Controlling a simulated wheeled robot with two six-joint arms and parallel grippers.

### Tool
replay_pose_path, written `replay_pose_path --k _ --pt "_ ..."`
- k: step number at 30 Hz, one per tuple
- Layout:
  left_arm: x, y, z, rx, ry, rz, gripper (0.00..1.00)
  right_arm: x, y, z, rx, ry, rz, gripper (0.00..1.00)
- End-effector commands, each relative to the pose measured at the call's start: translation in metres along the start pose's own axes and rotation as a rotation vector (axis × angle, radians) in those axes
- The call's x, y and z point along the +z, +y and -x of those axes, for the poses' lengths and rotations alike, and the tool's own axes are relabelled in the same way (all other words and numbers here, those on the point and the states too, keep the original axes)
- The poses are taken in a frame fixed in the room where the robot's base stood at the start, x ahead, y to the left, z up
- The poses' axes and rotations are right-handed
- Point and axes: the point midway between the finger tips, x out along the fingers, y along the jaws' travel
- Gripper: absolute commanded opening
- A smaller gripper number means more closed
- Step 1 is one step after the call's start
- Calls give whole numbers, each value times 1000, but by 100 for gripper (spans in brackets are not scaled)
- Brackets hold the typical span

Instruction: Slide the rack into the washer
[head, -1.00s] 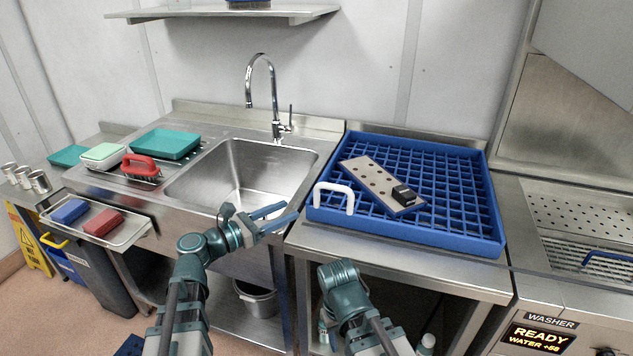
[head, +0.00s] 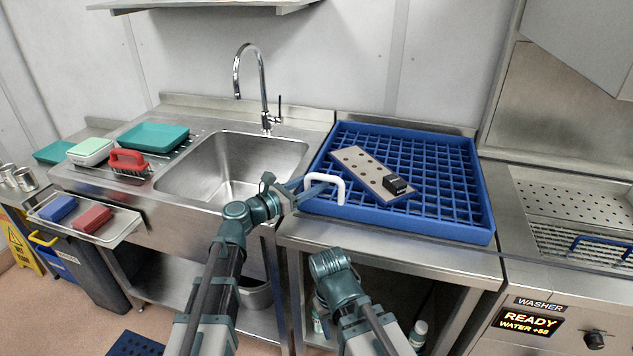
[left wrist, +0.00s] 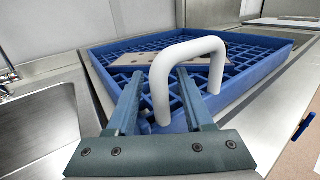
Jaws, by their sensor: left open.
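The blue rack (head: 455,205) lies on the steel table left of the washer (head: 570,215). A perforated plate (head: 358,168) with a black block (head: 397,185) lies on the rack's grid. A white handle (head: 338,182) stands at the rack's near left corner. My left gripper (head: 312,188) is open at this handle. In the left wrist view, the white handle (left wrist: 160,85) rises between and just beyond my open fingers, and the rack (left wrist: 258,75) lies behind it. Of my right arm only links show at the bottom; its gripper is not seen.
The sink (head: 225,175) with its tap (head: 262,90) is left of the rack. A red brush (head: 128,160), teal tray (head: 153,137) and small shelf with sponges (head: 85,218) are further left. The washer's open bed has a blue bar (head: 600,240); its sign reads READY.

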Motion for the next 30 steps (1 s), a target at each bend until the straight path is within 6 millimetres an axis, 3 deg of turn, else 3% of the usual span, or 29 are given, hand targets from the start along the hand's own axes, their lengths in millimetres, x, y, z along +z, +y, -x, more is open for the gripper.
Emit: replay_pose_path --k 6,14,23,30 --pt "0 0 -12 0 0 0 52 0 0 0 0 0 0 50" --pt "0 0 -13 0 0 0 52 0 0 0 0 0 0 50" --pt "0 0 -12 0 0 0 2 0 0 0 0 0 0 50" --pt "0 0 -12 0 0 0 0 0 0 0 0 0 0 50"
